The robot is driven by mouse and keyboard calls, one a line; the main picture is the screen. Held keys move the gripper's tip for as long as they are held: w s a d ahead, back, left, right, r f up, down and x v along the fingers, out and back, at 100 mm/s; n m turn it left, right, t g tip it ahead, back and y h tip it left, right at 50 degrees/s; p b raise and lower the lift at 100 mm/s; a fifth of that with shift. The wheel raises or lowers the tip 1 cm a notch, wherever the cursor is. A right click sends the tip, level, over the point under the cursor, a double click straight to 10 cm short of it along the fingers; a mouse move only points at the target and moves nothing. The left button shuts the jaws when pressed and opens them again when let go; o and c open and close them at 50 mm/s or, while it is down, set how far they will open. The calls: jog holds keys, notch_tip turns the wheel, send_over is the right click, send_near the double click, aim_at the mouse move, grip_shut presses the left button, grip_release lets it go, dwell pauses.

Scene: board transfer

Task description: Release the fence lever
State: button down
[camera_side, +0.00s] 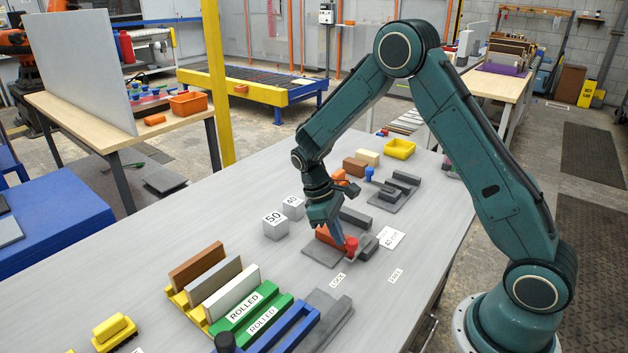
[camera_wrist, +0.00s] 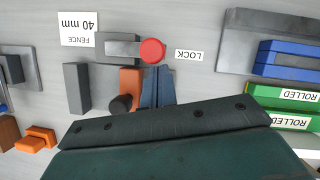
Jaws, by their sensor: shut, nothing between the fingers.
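The fence lever has a round red knob (camera_side: 351,244) on a grey arm, and the knob also shows in the wrist view (camera_wrist: 152,50). In the wrist view the knob is at the end of the grey arm (camera_wrist: 120,48) that points toward the LOCK label (camera_wrist: 187,55). The FREE label (camera_side: 396,276) lies farther right in the side view. My gripper (camera_side: 338,238) points down beside the knob. In the wrist view its blue-grey fingers (camera_wrist: 157,82) are together and empty, just below the knob. I cannot tell whether they touch it.
An orange block (camera_wrist: 130,82) and a dark round knob (camera_wrist: 121,103) sit close by my fingers. A grey bar (camera_wrist: 76,88) stands to the left. A fence 40 mm card (camera_side: 391,238) lies behind. Green ROLLED blocks (camera_side: 249,307) and a blue frame (camera_side: 296,327) stand at the front.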

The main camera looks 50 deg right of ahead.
jog(key=shift+s+a+n, duration=0.1)
jog(key=shift+s+n, duration=0.2)
jog(key=shift+n, duration=0.1)
jog(key=shift+s+a+n+t+h, duration=0.15)
jog(key=shift+s+n+h, duration=0.2)
jog(key=shift+s+n, duration=0.35)
jog(key=shift+s+a+n+t+h, duration=0.15)
jog(key=shift+s+n+h, duration=0.25)
jog(key=shift+n, duration=0.4)
jog(key=shift+s+d+n+t+h, duration=0.25)
jog(key=shift+s+d+n, duration=0.3)
jog(key=shift+s+n, duration=0.55)
jog(key=shift+s+d+n+t+h, duration=0.2)
jog(key=shift+s+d+n+t, duration=0.25)
jog(key=shift+s+n, duration=0.7)
jog(key=shift+s+d+n+t+h, duration=0.2)
jog(key=shift+s+d+n, duration=0.5)
jog(key=shift+s, duration=0.7)
